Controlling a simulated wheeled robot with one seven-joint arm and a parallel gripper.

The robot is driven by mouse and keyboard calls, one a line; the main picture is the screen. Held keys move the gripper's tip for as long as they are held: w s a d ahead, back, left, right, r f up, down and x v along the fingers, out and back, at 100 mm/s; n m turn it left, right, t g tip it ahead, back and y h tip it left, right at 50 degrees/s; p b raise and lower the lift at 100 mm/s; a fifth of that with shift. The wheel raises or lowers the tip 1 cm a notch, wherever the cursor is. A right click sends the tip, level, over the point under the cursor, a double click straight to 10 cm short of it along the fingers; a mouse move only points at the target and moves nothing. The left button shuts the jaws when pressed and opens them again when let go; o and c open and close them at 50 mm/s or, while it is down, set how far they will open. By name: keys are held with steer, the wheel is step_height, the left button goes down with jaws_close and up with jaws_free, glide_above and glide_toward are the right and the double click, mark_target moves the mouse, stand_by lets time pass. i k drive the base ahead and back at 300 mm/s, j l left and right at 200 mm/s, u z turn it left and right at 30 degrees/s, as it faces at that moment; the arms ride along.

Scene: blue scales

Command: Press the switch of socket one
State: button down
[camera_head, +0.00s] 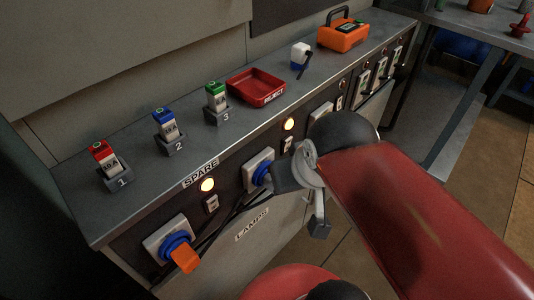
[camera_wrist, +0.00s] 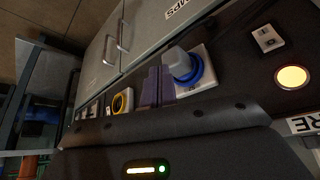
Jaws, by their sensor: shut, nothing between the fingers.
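The left socket (camera_head: 152,245) on the cabinet front has a blue ring and an orange plug. A small rocker switch (camera_head: 212,203) sits to its upper right, below a lit lamp (camera_head: 207,185); it also shows in the wrist view (camera_wrist: 267,38). A second socket (camera_head: 250,160) with a blue ring is farther right, and shows in the wrist view with a grey-blue plug (camera_wrist: 178,57). Another switch (camera_head: 287,145) is right of it. No socket number is readable. My gripper (camera_wrist: 155,86) is shut and empty, close to the second socket; contact is unclear.
Numbered holders with red (camera_head: 100,152), blue (camera_head: 164,122) and green (camera_head: 216,95) blocks stand on the counter (camera_head: 140,160). A red reject tray (camera_head: 256,86) and an orange case (camera_head: 343,36) are behind. Dark cables hang along the front. Open floor lies right.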

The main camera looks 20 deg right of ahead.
mark_target(212, 204)
steer(key=k+l+z, duration=0.15)
steer(key=k, duration=1.05)
